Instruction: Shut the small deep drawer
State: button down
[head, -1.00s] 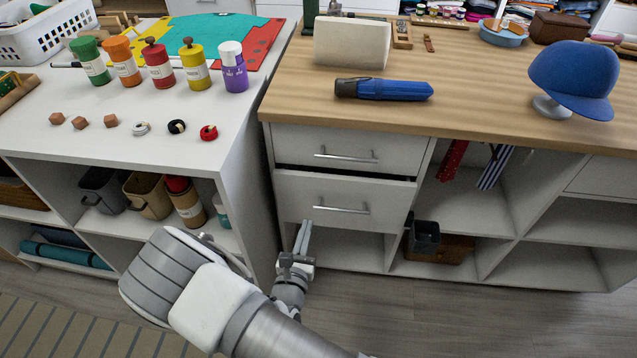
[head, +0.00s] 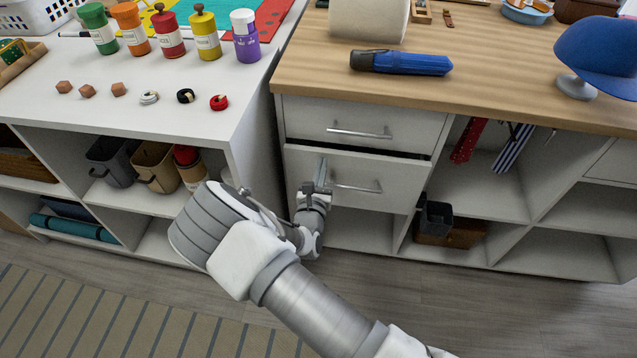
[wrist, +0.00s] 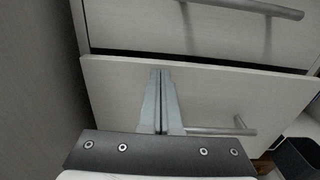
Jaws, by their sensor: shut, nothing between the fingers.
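Two white drawers with bar handles are stacked under the wooden counter. The lower, deeper drawer (head: 390,172) stands a little out, with a dark gap along its top edge; it also fills the middle of the wrist view (wrist: 215,100). The upper drawer (head: 345,118) looks flush in the head view. My gripper (head: 321,168) is shut and empty. Its fingertips are at the lower drawer's front, left of its handle (head: 358,188). In the wrist view the closed fingers (wrist: 160,80) overlap the drawer's upper front; whether they touch it I cannot tell.
A white shelf unit (head: 190,125) stands close on the left. An open cubby is below the drawers, and a dark bin (head: 436,217) sits in the cubby to the right. The floor (head: 400,290) in front is clear.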

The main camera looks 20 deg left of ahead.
aim_at(325, 154)
jog(key=shift+w+a, duration=0.1)
jog(key=shift+w, duration=0.45)
jog(key=x, duration=0.4)
jog(key=shift+w, duration=0.1)
jog(key=shift+w+r, duration=0.1)
jog(key=shift+r, duration=0.1)
